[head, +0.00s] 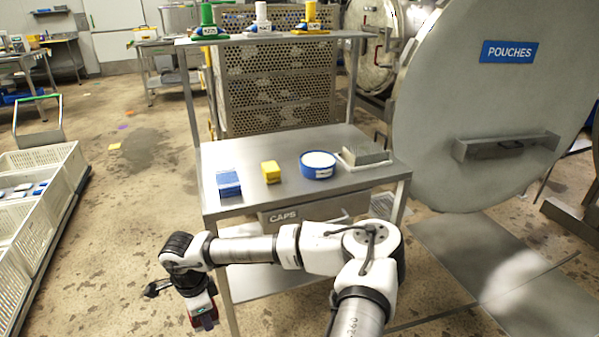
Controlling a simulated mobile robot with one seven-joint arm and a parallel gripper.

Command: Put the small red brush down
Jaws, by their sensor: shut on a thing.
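My gripper (205,318) points down at the lower left of the head view, in front of the metal table and just left of its front leg. It is shut on the small red brush (208,323), of which only a small dark red part shows below the wrist. The brush is apart from the tabletop. Its bristles and the fingertips are hard to make out.
The steel table (240,165) carries a blue block (228,183), a yellow block (270,171), a blue round tub (318,164) and a grey block (365,154). White crates (40,230) stand left. A large round door (490,110) stands right.

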